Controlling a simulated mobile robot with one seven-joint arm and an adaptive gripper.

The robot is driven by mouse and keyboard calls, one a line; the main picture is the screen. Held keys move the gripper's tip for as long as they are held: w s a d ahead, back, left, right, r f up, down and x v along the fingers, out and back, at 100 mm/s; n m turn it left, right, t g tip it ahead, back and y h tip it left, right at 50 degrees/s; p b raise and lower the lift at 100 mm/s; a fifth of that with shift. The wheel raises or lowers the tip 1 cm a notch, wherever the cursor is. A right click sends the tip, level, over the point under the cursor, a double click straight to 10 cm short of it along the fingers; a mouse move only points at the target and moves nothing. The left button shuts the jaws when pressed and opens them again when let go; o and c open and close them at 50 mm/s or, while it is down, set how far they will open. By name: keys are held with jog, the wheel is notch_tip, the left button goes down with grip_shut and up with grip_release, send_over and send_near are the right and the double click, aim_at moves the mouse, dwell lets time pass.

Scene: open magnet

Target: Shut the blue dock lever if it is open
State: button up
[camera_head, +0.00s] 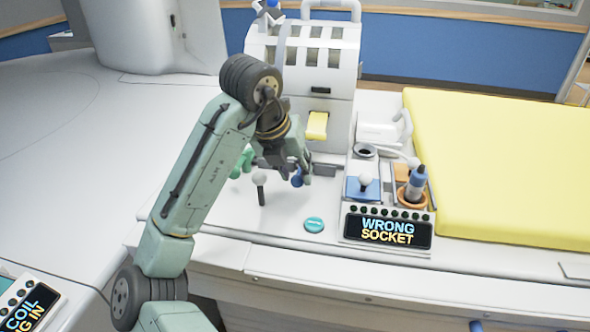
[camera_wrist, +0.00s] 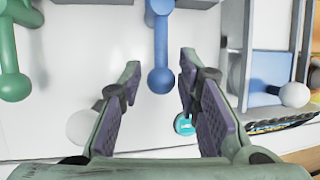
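The blue dock lever (camera_wrist: 160,45) shows in the wrist view as a blue arm with a round ball end pointing down the picture. In the head view only its blue ball (camera_head: 297,180) shows clearly; my gripper hides the rest. My gripper (camera_wrist: 159,68) is open, one finger on each side of the lever's ball end, with visible gaps and nothing held. In the head view my gripper (camera_head: 285,165) is low over the white deck at the lever. I cannot tell from these views whether the lever is open or shut.
A green lever (camera_wrist: 12,60) is left of the blue one. A white-balled lever (camera_head: 260,181) stands nearby. A teal button (camera_head: 314,225) lies in front. To the right are a blue panel with a white knob (camera_head: 364,184), a blue plug (camera_head: 416,184) and a "WRONG SOCKET" display (camera_head: 388,230).

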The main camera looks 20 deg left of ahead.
jog(key=v, duration=1.2)
dwell(0.4)
